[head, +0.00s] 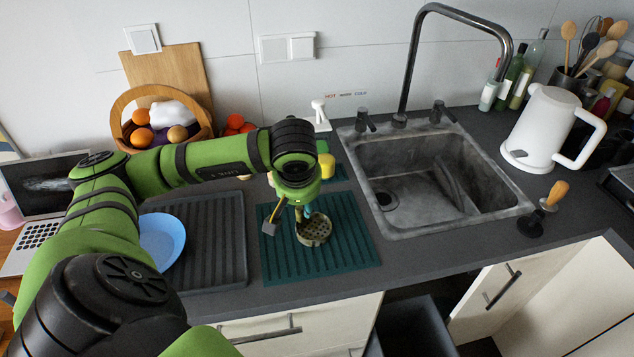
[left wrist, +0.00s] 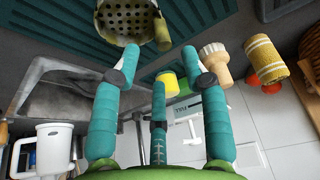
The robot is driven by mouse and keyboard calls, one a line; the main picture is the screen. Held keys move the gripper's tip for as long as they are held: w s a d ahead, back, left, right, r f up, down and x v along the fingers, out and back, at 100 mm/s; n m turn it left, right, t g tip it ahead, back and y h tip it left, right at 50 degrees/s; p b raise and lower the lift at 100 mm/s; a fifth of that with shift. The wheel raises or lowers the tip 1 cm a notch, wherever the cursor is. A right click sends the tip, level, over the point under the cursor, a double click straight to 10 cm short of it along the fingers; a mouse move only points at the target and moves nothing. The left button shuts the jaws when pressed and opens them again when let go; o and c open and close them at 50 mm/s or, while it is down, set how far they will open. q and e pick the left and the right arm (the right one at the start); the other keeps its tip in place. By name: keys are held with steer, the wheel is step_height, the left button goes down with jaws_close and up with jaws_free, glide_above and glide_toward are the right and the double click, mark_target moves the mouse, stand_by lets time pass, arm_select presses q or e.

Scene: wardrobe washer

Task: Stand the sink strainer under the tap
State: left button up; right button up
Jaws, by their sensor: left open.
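The sink strainer (head: 314,231) is a round, perforated, dull olive-grey piece on the teal ribbed mat (head: 345,216), left of the sink (head: 425,226). In the left wrist view the strainer (left wrist: 122,18) is cut by the top edge, with a short post (left wrist: 161,32) at its side. My left gripper (head: 302,208) is just above and beside the strainer, partly hiding it. In the left wrist view its teal fingers (left wrist: 157,62) are apart, with nothing held between them. The tap (head: 409,70) arches over the sink. My right gripper is not in view.
A white kettle (head: 541,130) and a wooden-handled plunger-like tool (head: 545,210) stand right of the sink. A dark ribbed tray (head: 215,235) and blue plate (head: 161,241) lie left of the mat. A yellow item (head: 326,166) is behind it. The sink basin looks empty.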

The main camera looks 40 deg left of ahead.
mark_target(299, 207)
arm_select(q)
steer(key=shift+a+f+p, duration=0.6)
steer(key=shift+f+p, duration=0.15)
steer(key=shift+f, duration=0.1)
steer(key=x, duration=0.2)
steer(key=shift+w+f+p, duration=0.2)
steer(key=shift+f+p, duration=0.15)
steer(key=shift+p, duration=0.05)
steer(key=shift+w+f, duration=0.1)
steer(key=shift+f, duration=0.3)
steer(key=shift+a, duration=0.1)
steer(key=shift+c, duration=0.4)
steer(key=c, duration=0.7)
jaws_close()
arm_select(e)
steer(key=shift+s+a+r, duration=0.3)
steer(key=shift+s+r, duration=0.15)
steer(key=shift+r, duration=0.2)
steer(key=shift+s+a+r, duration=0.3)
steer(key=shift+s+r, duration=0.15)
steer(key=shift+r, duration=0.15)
